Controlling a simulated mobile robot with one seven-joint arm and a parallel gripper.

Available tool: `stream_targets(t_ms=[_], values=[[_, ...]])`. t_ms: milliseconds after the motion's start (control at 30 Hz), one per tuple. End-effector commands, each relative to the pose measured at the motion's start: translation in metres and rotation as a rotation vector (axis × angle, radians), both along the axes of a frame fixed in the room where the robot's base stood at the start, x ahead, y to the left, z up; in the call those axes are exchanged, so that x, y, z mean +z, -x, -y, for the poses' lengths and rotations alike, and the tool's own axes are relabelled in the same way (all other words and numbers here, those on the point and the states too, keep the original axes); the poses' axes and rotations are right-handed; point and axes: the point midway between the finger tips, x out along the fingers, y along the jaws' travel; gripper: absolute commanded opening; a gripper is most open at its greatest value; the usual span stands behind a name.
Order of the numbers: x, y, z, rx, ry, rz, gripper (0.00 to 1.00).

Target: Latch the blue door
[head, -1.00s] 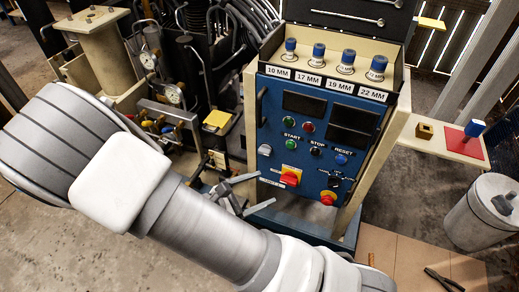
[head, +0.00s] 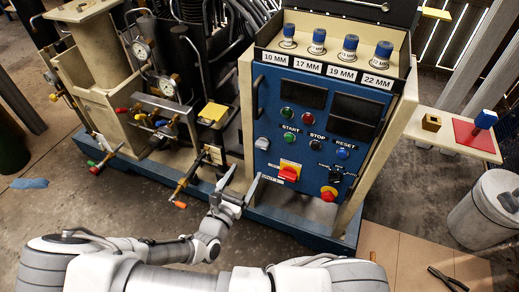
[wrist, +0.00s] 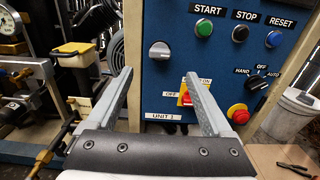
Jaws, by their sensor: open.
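The blue door (head: 322,125) is the front panel of the cream control cabinet, with a dark bar handle (head: 258,95) near its upper left edge. It looks closed or nearly so; I cannot tell if it is latched. A grey round knob (head: 262,143) is on its left side and shows in the wrist view (wrist: 160,50) just above and between the fingertips. My gripper (head: 241,181) is open and empty before the door's lower left corner. In the wrist view, its fingers (wrist: 158,76) point at the panel, the right one overlapping the red switch (wrist: 187,96).
Start, stop and reset buttons and a red emergency button (head: 328,194) stand out from the door. Pipes with a red-handled valve (head: 97,168) and an orange-tipped lever (head: 181,203) are at left. A grey drum (head: 487,212) and pliers (head: 447,279) are at right. Floor in front is open.

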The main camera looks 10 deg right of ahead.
Motion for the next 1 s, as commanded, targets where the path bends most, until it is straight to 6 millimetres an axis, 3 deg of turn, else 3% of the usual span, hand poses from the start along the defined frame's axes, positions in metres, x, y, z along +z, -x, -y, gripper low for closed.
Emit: stream_targets(t_ms=[300,500,967,1000], values=[[-0.002,-0.056,0.042,-0.003,0.0,0.002,0.85],[-0.001,-0.082,0.06,-0.003,-0.002,0.001,0.85],[0.0,-0.094,0.069,-0.001,-0.001,0.0,0.85],[0.0,-0.094,0.068,-0.001,-0.001,0.0,0.81]])
